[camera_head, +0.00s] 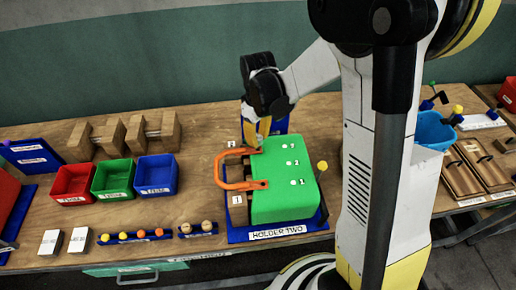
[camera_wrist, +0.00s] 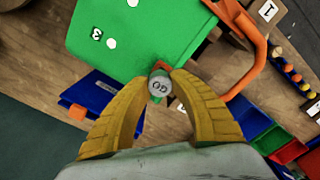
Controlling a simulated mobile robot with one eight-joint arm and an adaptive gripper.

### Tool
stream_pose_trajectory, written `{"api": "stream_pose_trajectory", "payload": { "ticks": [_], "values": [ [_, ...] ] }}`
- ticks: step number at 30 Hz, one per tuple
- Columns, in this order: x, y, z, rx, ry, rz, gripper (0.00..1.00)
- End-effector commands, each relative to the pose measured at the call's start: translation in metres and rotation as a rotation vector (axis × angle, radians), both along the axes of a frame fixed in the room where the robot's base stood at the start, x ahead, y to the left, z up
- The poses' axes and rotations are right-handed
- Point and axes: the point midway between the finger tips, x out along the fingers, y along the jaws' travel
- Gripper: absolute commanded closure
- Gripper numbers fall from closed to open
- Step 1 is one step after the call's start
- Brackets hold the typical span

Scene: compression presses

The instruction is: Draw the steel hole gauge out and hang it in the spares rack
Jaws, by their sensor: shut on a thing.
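My gripper (camera_head: 262,132) is over the far left corner of the green block (camera_head: 285,195) on the holder. In the wrist view its yellow fingers (camera_wrist: 161,78) are closed around a small round grey piece marked "GO" (camera_wrist: 159,87), likely the hole gauge. Red and green show just beside this grey end, at the edge of the green block (camera_wrist: 120,35). How far it sits in the block is hidden. I cannot tell which thing is the spares rack; the labels at the far left are too small to read.
An orange handle (camera_head: 238,184) juts out left of the block, on a blue base labelled "HOLDER TWO" (camera_head: 276,232). Red (camera_head: 73,184), green (camera_head: 112,179) and blue (camera_head: 154,174) bins stand left, with wooden blocks (camera_head: 125,137) behind. A blue labelled piece (camera_wrist: 92,92) lies close to my fingers.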

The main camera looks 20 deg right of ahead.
Motion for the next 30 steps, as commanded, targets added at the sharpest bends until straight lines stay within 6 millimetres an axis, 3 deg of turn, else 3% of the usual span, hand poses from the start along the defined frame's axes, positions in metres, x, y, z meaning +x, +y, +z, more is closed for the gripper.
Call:
{"api": "stream_pose_trajectory", "payload": {
  "ticks": [15,30],
  "values": [
    [0.0,0.0,0.035,0.0,0.0,0.0,1.0],
    [0.0,0.0,0.035,0.0,0.0,0.0,1.0]
  ]
}}
